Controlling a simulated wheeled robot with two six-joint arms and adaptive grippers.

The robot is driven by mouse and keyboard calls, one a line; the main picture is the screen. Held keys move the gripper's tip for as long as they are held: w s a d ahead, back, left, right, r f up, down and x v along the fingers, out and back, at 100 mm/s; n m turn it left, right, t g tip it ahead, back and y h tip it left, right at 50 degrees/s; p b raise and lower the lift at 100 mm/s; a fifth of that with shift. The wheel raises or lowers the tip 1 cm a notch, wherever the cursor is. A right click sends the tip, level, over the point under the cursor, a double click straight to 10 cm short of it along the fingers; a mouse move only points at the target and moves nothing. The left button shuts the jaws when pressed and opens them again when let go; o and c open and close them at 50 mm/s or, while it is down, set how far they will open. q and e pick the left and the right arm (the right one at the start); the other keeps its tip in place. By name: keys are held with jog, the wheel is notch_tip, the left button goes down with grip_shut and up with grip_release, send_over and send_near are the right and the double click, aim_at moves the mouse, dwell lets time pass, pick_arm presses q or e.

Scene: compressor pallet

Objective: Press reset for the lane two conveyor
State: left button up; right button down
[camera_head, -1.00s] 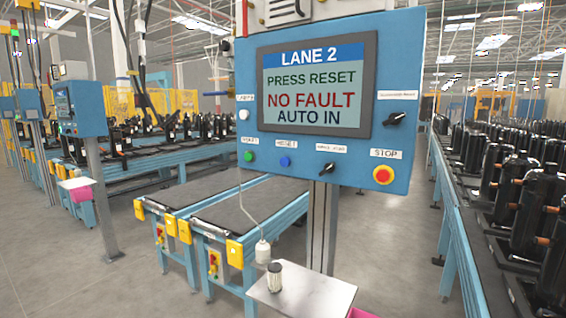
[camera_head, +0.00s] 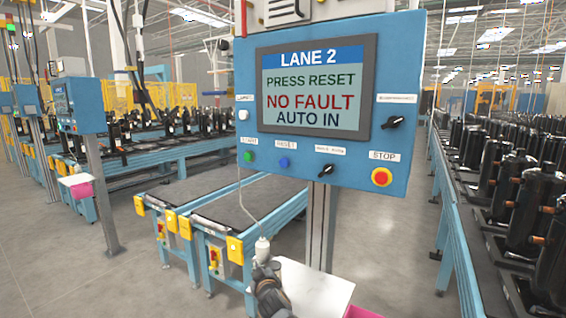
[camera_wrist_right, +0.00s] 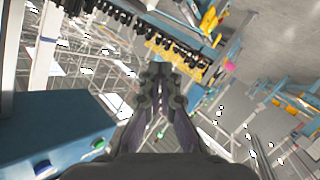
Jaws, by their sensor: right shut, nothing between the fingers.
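The blue lane two control panel (camera_head: 222,60) stands upright on a post, its screen (camera_head: 316,88) reading "LANE 2, PRESS RESET, NO FAULT, AUTO IN". The blue reset button (camera_head: 284,162) sits in the lower row, right of the green start button (camera_head: 249,157). My right gripper (camera_head: 264,268) is shut and empty, below the panel and apart from it. The right wrist view shows its closed fingers (camera_wrist_right: 160,75), with the panel (camera_wrist_right: 50,125) at lower left and the green button (camera_wrist_right: 43,168) at its edge. My left gripper is out of view.
The panel also carries a red stop button (camera_head: 381,177), black selector knobs (camera_head: 394,122) and a white lamp (camera_head: 243,115). A small shelf (camera_head: 325,295) stands below. Conveyors (camera_head: 445,210) run either side.

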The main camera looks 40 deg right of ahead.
aim_at(284, 163)
notch_tip(284, 163, up, 32)
jog(key=s+m+t+h+p, duration=0.1)
jog(key=s+t+h, duration=0.1)
jog(key=t, duration=0.3)
jog(key=shift+s+d+h, duration=0.25)
jog(key=shift+s+h, duration=0.1)
jog(key=shift+h, duration=0.45)
jog(key=shift+r, duration=0.1)
jog(key=w+d, duration=0.3)
jog(key=d, duration=0.5)
jog(key=shift+w+b, duration=0.25)
jog(key=shift+b, duration=0.1)
jog(key=shift+d, duration=0.2)
jog(key=shift+w+d, duration=0.15)
jog(key=shift+d, duration=0.1)
